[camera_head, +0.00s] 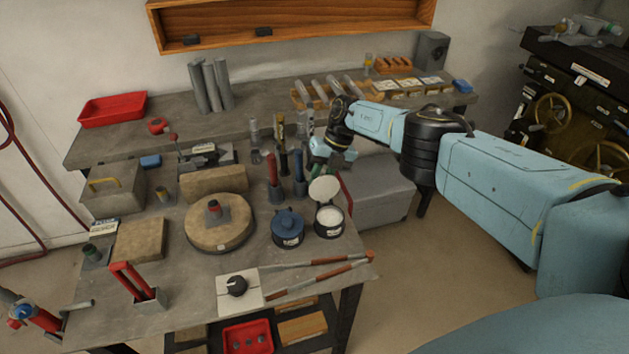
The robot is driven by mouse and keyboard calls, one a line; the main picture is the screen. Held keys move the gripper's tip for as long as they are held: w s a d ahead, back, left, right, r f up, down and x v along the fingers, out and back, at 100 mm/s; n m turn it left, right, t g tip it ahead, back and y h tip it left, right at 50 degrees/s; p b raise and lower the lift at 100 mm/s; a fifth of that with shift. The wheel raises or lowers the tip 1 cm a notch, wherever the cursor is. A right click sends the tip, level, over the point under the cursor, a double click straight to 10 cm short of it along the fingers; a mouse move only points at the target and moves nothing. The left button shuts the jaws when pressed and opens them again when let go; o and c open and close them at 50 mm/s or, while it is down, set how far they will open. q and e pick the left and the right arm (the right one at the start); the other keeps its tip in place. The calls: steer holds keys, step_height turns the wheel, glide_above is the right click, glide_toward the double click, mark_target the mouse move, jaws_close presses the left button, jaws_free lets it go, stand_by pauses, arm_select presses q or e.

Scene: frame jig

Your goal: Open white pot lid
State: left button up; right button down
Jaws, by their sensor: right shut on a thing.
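The pot (329,232) is a small dark container with white contents, standing open near the right edge of the workbench. Its round white lid (325,188) is raised and tilted at the pot's back edge, off the opening. I cannot tell whether it still touches the rim. My right gripper (326,166) is just behind and above the lid, shut on its upper edge as far as I can see; the finger contact is small and partly hidden. My left gripper is not in view.
A blue lidded pot (288,226) stands close on the left. A round wooden turntable (220,235) is further left. Upright red and blue handled tools (273,172) stand behind the pots. Two long red-handled rods (318,277) lie in front. A grey box (378,185) is beyond the bench.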

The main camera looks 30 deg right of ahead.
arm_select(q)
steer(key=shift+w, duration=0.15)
arm_select(e)
steer(key=shift+w+d+r, duration=0.15)
steer(key=shift+d+r, duration=0.05)
steer(key=shift+r, duration=0.1)
steer(key=c, duration=1.5)
jaws_free()
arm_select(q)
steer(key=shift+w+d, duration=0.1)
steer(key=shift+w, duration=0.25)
arm_select(e)
steer(key=shift+o, duration=1.2)
steer(key=shift+a+f, duration=0.1)
steer(key=shift+f, duration=0.05)
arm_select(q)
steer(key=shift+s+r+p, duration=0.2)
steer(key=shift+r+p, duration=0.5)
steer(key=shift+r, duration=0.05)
arm_select(e)
steer(key=v, duration=1.3)
steer(key=shift+r, duration=0.2)
